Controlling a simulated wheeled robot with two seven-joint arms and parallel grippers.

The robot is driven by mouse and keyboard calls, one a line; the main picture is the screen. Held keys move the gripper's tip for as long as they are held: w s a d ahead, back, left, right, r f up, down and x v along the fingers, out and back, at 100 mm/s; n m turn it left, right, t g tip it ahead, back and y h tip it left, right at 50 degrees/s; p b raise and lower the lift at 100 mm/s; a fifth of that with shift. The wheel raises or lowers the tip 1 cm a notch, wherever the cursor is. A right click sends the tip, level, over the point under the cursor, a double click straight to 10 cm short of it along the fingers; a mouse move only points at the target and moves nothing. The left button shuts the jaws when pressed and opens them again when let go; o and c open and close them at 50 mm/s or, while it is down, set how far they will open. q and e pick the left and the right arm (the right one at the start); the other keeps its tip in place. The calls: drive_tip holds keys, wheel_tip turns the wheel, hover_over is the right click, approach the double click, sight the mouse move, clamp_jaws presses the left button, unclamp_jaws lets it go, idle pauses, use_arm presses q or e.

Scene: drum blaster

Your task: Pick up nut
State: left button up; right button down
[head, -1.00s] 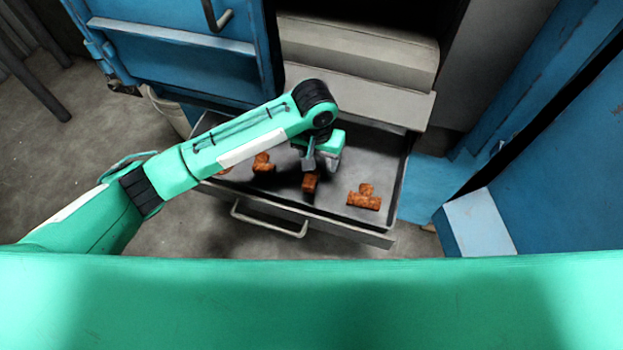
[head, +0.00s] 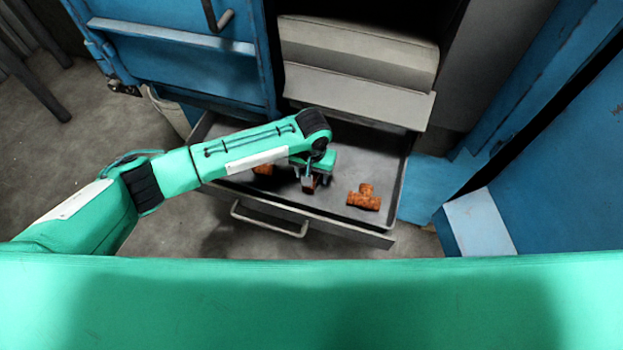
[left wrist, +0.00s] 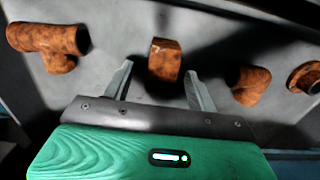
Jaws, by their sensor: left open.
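The nut (left wrist: 165,60), a short rusty-brown block-like piece, sits on the drawer floor in the left wrist view. My left gripper (left wrist: 159,72) is open, with one finger on each side of the nut's near end. A gap shows between the nut and each finger. In the head view my left gripper (head: 310,182) points down into the drawer and hides most of the nut. My right gripper is not in view.
The open grey drawer (head: 392,170) also holds a rusty tee fitting (head: 363,198), right of the gripper. An elbow-like rusty piece (left wrist: 248,86) and another rusty fitting (left wrist: 304,77) lie on the other side. Blue cabinet panels flank the drawer.

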use_arm(q)
drive_tip(key=shift+w+a+f, duration=0.1)
drive_tip(key=shift+f, duration=1.4)
drive_tip(key=c, duration=1.2)
clamp_jaws()
drive_tip(key=shift+r, duration=0.1)
